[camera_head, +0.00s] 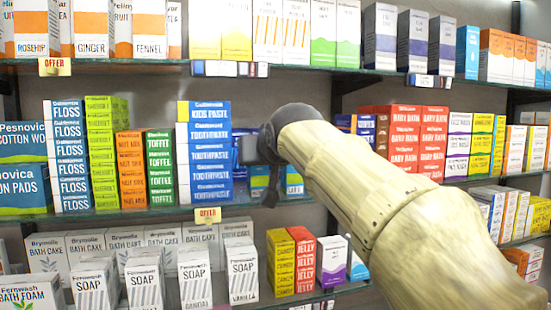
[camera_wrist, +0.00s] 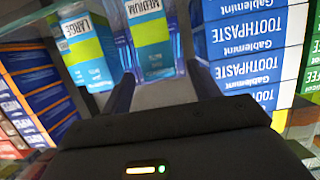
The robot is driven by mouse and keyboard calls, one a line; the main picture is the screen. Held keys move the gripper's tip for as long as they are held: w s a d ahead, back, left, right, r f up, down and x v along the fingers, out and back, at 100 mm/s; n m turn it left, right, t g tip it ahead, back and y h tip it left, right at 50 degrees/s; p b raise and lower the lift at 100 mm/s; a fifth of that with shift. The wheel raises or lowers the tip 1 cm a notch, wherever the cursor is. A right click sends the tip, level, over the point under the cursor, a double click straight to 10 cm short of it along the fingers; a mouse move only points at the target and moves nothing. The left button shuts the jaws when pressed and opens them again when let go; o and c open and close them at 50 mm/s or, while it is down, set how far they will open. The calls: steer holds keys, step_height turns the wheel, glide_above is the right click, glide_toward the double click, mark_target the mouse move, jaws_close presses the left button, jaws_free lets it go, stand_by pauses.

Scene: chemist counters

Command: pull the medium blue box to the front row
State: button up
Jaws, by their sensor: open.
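The medium blue box (camera_wrist: 150,45) has a yellow-green band and the word MEDIUM, which shows in the wrist view. A similar blue box marked LARGE (camera_wrist: 88,48) stands beside it. My gripper (camera_wrist: 161,75) is open, with its two fingers spread at the near end of the medium box, one toward each side. I cannot tell whether they touch it. In the head view my gripper (camera_head: 252,150) is at the middle shelf, right of the toothpaste stack. It partly hides the blue boxes (camera_head: 260,181) behind it.
Blue toothpaste boxes (camera_head: 207,155) are stacked close on the left of my gripper in the head view. Dark blue and red boxes (camera_head: 404,140) stand farther right. A shelf edge with an offer tag (camera_head: 207,215) runs below, with soap boxes (camera_head: 243,275) on the lower shelf.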

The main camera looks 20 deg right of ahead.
steer(key=b+v, duration=0.3)
steer(key=v, duration=0.8)
steer(key=shift+s, duration=0.25)
steer(key=shift+r, duration=0.1)
steer(key=w+a+f+g, duration=0.1)
steer(key=w+f+g, duration=0.2)
steer(key=f, duration=1.2)
steer(key=w+a+f+g, duration=0.1)
steer(key=w+f+g, duration=0.2)
steer(key=f, duration=1.1)
steer(key=s+f+g, duration=0.2)
steer(key=s+f, duration=0.3)
steer(key=f, duration=0.4)
steer(key=s+f+g, duration=0.2)
steer(key=s+f, duration=0.3)
steer(key=f, duration=0.5)
steer(key=s+d+f+g+b, duration=0.1)
steer(key=s+f, duration=0.4)
steer(key=f, duration=0.5)
steer(key=shift+g, duration=0.5)
